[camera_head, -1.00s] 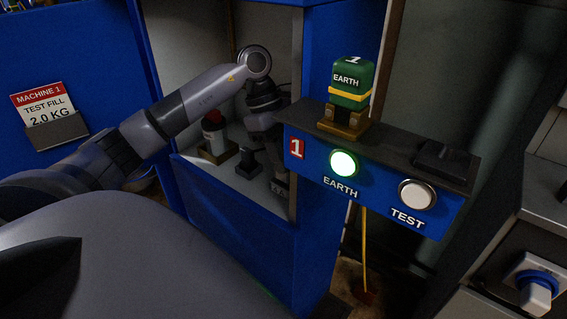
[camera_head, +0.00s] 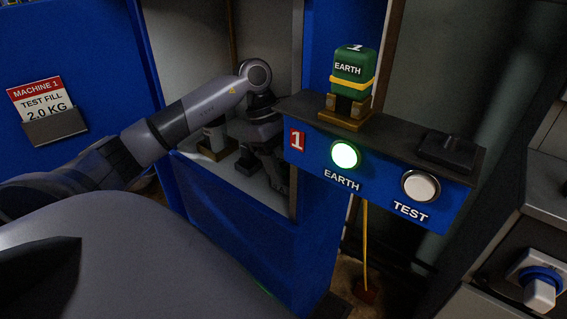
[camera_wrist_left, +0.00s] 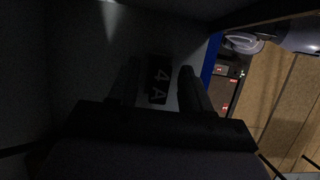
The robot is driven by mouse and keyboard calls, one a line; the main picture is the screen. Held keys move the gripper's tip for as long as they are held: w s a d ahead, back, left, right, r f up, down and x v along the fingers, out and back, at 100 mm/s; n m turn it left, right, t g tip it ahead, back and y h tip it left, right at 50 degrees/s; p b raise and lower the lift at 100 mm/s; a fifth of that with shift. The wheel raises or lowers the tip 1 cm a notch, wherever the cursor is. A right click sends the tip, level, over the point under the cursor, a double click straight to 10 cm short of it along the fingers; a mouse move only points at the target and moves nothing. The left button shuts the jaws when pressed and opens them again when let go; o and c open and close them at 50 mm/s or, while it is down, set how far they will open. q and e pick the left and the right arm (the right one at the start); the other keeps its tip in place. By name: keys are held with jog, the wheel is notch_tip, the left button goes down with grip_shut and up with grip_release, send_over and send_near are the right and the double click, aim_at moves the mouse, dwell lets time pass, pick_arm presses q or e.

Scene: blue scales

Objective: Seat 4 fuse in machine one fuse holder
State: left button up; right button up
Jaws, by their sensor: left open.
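My left gripper (camera_head: 276,172) reaches into the lit opening of the blue cabinet, pointing down near the shelf. In the left wrist view its two dark fingers (camera_wrist_left: 160,88) are open. A dark piece marked "4 A" (camera_wrist_left: 158,80) shows between them, but the picture is too dark to tell whether it touches either finger. In the head view my gripper hides that spot. I cannot tell which part is the fuse holder. My right gripper is not in view.
A blue panel (camera_head: 300,168) marked 1 stands right of the opening. It carries a green EARTH plug (camera_head: 354,77), a lit EARTH lamp (camera_head: 345,154), a white TEST button (camera_head: 421,186) and a black fitting (camera_head: 447,151). The cabinet's side post (camera_head: 298,90) closely borders my gripper.

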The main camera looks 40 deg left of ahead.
pick_arm(q)
jog(key=p+v, duration=0.3)
jog(key=v, duration=0.9)
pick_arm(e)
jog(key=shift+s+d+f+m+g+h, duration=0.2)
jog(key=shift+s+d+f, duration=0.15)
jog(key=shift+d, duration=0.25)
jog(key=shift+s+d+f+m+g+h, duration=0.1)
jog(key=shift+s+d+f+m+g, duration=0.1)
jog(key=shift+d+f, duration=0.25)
pick_arm(q)
jog(key=shift+d+r, duration=0.1)
jog(key=shift+r, duration=0.05)
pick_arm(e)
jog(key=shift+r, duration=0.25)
